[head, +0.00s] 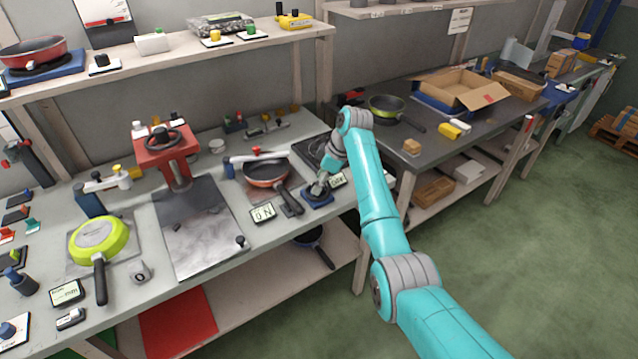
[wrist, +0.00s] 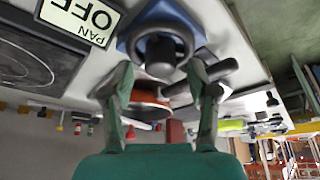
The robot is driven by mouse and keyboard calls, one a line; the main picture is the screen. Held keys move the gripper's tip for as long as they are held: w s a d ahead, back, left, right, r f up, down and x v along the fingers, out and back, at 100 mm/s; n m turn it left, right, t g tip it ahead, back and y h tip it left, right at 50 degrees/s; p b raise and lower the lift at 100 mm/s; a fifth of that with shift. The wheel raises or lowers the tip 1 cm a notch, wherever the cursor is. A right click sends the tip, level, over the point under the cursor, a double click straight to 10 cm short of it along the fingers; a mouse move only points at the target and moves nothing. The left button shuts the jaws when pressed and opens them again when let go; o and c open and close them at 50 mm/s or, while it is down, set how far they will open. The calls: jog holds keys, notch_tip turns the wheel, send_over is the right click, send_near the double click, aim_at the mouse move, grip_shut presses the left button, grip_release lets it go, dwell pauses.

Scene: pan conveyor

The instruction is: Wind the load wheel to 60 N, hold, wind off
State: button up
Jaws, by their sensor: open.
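The dark load wheel (head: 316,193) sits on a small blue base (head: 318,202) at the front edge of the bench. In the wrist view the wheel (wrist: 160,46) lies just beyond my fingertips. My gripper (wrist: 160,78) is open, with one finger at each side of the wheel's lower part in that view. I cannot tell whether either finger touches it. In the head view my gripper (head: 321,181) is small and partly covers the wheel. A display (head: 262,213) left of the wheel reads 0 N.
The PAN OFF sign (head: 338,180) stands close at the right. A red press (head: 165,150) and a green pan (head: 98,240) are further left. A dark hob (head: 318,150) lies behind.

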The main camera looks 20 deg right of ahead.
jog(key=shift+a+f, duration=0.25)
jog(key=shift+f, duration=0.25)
grip_shut()
jog(key=shift+m, duration=0.3)
